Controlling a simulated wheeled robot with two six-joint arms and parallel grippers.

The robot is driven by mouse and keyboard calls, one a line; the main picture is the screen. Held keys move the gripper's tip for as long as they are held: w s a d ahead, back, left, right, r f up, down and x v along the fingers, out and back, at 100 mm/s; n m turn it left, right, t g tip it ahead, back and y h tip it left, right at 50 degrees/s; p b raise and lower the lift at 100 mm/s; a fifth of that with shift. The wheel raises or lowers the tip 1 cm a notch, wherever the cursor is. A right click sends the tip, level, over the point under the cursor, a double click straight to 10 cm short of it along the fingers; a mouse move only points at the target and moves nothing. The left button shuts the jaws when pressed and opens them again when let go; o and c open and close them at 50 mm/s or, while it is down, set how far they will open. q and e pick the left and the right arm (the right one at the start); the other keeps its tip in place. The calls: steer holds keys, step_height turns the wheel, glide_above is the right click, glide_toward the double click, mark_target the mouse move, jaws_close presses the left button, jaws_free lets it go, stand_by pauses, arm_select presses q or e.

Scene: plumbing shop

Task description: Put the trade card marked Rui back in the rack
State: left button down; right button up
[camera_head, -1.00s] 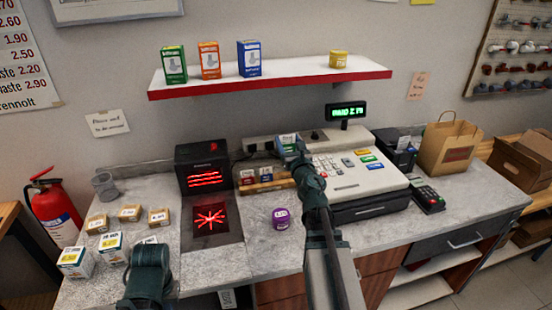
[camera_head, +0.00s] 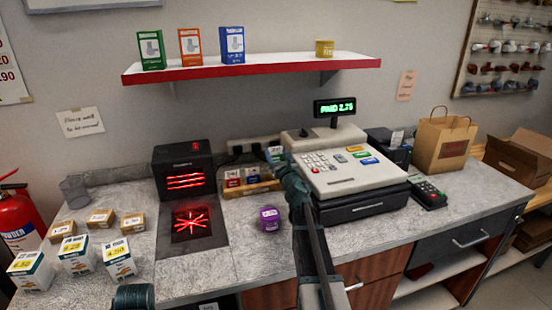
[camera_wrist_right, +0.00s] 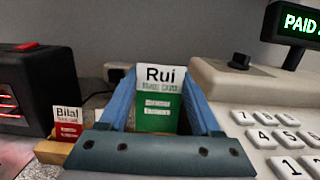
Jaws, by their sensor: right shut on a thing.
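The trade card marked Rui (camera_wrist_right: 159,98), green with a white top, stands upright between the blue fingers of my right gripper (camera_wrist_right: 160,115), which is shut on it. In the head view the right gripper (camera_head: 277,163) is over the right end of the wooden rack (camera_head: 250,190), with the card (camera_head: 276,153) at its tip. The rack holds other cards, one a red card marked Bilal (camera_wrist_right: 68,128). The gripper hides the Rui card's lower edge, so I cannot tell whether it touches the rack. Only a dark part of my left arm shows at the bottom edge.
The cash register (camera_head: 350,170) stands close to the right of the gripper. A black scanner (camera_head: 183,170) with red lights is left of the rack. A purple tin (camera_head: 270,219) stands in front of the rack. Small boxes (camera_head: 78,254) stand at the counter's left.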

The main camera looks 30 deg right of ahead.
steer(key=shift+w+f, duration=0.1)
steer(key=shift+w+d+f+b, duration=0.15)
steer(key=shift+w+f+b, duration=0.45)
steer(key=shift+f+b, duration=0.9)
steer(key=shift+w+d+f+b, duration=0.15)
steer(key=shift+w+f+b, duration=0.5)
steer(key=shift+f+b, duration=0.85)
steer(key=shift+w+d+f+b, duration=0.15)
steer(key=shift+w+f+b, duration=0.45)
steer(key=shift+f+b, duration=0.85)
steer(key=o, duration=1.4)
steer(key=shift+s, duration=0.1)
